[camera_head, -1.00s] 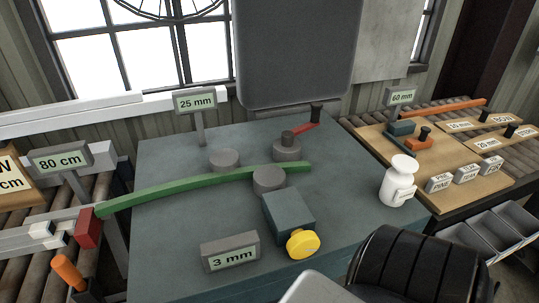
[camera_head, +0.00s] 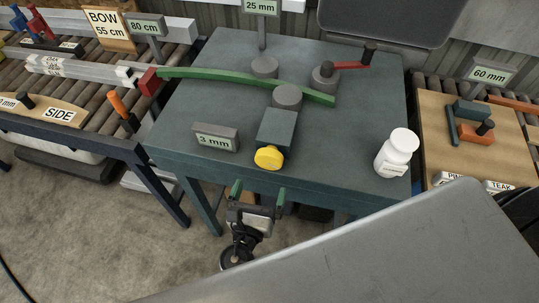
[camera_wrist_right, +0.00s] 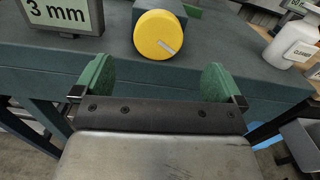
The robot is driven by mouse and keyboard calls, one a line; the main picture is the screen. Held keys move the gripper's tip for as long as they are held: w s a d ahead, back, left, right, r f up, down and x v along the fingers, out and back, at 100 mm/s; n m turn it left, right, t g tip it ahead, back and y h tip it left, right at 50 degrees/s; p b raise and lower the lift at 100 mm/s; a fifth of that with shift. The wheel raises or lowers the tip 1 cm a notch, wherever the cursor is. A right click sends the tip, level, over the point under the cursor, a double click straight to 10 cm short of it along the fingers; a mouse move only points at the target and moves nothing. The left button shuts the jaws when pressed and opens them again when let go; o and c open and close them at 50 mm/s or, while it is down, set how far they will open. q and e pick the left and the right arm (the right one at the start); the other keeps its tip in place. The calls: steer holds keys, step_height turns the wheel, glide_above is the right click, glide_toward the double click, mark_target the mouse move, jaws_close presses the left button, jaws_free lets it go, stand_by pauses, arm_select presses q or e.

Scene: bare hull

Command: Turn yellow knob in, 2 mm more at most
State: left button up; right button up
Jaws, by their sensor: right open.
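The yellow knob (camera_head: 269,157) sits on the front of a dark grey-blue block (camera_head: 277,128) near the front edge of the bench. In the right wrist view the knob (camera_wrist_right: 158,36) shows a pale slanted line on its face. My right gripper (camera_head: 258,193) is open and empty, in front of and below the knob, apart from it. Its green fingers (camera_wrist_right: 156,82) are spread wider than the knob. A "3 mm" display (camera_head: 216,138) stands left of the block. A green curved strip (camera_head: 230,82) passes between grey rollers (camera_head: 287,97). My left gripper is not in view.
A white bottle (camera_head: 397,153) stands to the right on the bench (camera_head: 335,150). The bench's front edge lies just beyond my right gripper. Roller conveyors (camera_head: 80,90) stand at the left, and a wooden board (camera_head: 445,135) lies at the right.

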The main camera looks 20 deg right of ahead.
mark_target(268, 163)
steer(key=p+x, duration=0.2)
steer(key=x, duration=0.6)
steer(key=shift+w+d, duration=0.2)
steer(key=shift+w, duration=0.1)
steer(key=shift+w+d, duration=0.2)
steer(key=shift+w, duration=0.15)
steer(key=shift+c, duration=0.2)
steer(key=shift+f, duration=0.1)
steer(key=c, duration=0.9)
steer(key=shift+f+m+b, duration=0.2)
steer(key=shift+m+b, duration=0.6)
steer(key=shift+m, duration=0.4)
steer(key=shift+r+m+b, duration=0.1)
steer(key=shift+m+b, duration=0.25)
steer(key=shift+m, duration=0.45)
steer(key=shift+r, duration=0.1)
